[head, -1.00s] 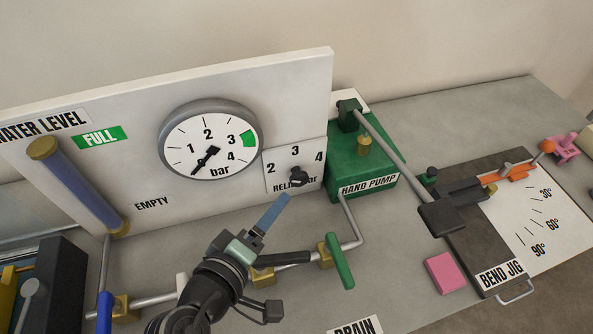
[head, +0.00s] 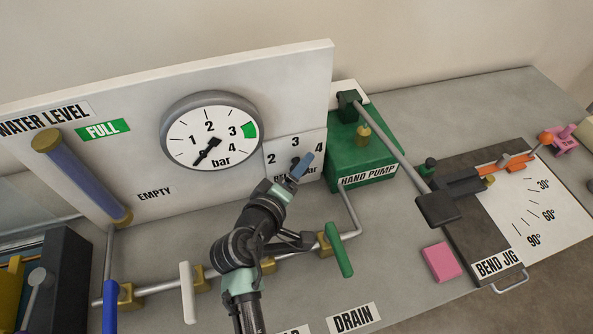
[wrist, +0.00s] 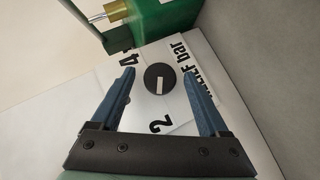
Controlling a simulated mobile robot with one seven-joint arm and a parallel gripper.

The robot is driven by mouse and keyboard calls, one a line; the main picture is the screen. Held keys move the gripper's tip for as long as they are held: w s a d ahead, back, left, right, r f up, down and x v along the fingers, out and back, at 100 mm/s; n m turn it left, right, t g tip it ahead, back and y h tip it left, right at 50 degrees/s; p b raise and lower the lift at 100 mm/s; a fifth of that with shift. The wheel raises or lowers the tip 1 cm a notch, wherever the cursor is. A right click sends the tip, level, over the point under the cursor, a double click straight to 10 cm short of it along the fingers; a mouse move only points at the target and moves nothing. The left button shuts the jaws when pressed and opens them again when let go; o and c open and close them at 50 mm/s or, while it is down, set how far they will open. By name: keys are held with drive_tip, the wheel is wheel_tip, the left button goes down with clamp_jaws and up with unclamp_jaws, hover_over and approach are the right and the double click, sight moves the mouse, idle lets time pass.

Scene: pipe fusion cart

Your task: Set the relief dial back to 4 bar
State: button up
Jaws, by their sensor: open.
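The relief dial is a round black knob (wrist: 160,79) on a white plate (head: 274,165) marked 2, 3, 4 and "RELIEF bar". In the wrist view its white mark sits on the side toward the 2. In the head view the knob is mostly hidden behind my gripper (head: 301,167). My gripper is open and empty. In the wrist view the knob shows between its two blue fingers (wrist: 160,78), near the tips. I cannot tell whether either finger touches it.
The green hand pump (head: 361,155) stands close to the right of the plate. The pressure gauge (head: 210,136) is at the left, its needle low. Pipework with a green valve handle (head: 338,250) and a white one (head: 187,292) runs below my arm. A pink block (head: 441,262) lies right.

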clamp_jaws()
drive_tip(key=shift+r+p, duration=0.2)
drive_tip(key=shift+p, duration=0.4)
drive_tip(key=shift+w+d+m+g+y+p, duration=0.1)
drive_tip(key=shift+d+m+g+y+p, duration=0.2)
drive_tip(key=shift+m+g+y+p, duration=1.1)
drive_tip(key=shift+w+d+m+g+y, duration=0.1)
drive_tip(key=shift+d+m+g+y, duration=0.25)
drive_tip(key=shift+m+y, duration=2)
drive_tip(key=shift+w+d+m+g+y+p, duration=0.15)
drive_tip(key=shift+m+g+y+p, duration=0.7)
drive_tip(key=shift+y, duration=2.3)
drive_tip(key=shift+s+n, duration=0.1)
drive_tip(key=shift+n, duration=0.2)
unclamp_jaws()
